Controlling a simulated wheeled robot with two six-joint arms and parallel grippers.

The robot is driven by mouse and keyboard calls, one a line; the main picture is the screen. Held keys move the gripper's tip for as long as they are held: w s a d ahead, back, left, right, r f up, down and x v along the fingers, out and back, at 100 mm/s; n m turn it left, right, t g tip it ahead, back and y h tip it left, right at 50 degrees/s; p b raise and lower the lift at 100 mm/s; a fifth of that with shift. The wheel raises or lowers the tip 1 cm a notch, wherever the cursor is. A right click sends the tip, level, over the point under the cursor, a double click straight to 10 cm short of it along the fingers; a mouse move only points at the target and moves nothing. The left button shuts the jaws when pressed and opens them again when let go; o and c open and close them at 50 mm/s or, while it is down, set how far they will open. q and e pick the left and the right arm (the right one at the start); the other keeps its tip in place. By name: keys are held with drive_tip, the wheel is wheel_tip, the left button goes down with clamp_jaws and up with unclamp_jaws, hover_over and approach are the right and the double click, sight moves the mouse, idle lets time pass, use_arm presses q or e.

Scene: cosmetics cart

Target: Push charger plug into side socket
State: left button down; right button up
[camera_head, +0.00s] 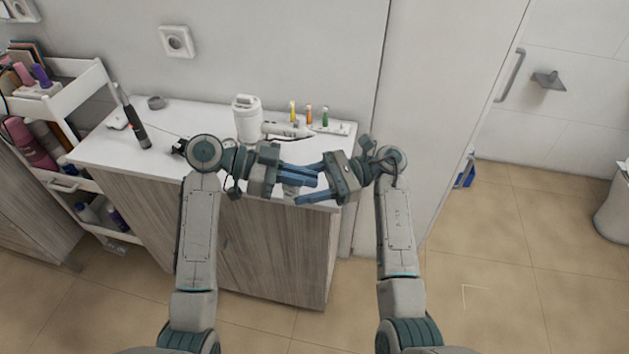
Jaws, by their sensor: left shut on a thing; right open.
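My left gripper (300,177) reaches in from the left over the cabinet's front edge. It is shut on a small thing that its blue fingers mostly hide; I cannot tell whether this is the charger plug. My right gripper (309,181) faces it from the right with its fingers spread open. The two grippers' fingertips are very close together and overlap in the view. A square white wall socket (177,42) is on the wall above the cabinet, well away from both grippers. A second wall socket (20,10) is at the top left corner. No side socket can be made out.
The white-topped cabinet (190,117) holds a white jar (247,119), a white hair-dryer-like device (284,130), several small coloured bottles on a tray (338,128) and a dark-handled tool (134,123). A white cart (88,86) stands left.

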drive_tip(key=c, duration=0.7)
use_arm(q)
drive_tip(key=c, duration=1.5)
unclamp_jaws()
use_arm(e)
clamp_jaws()
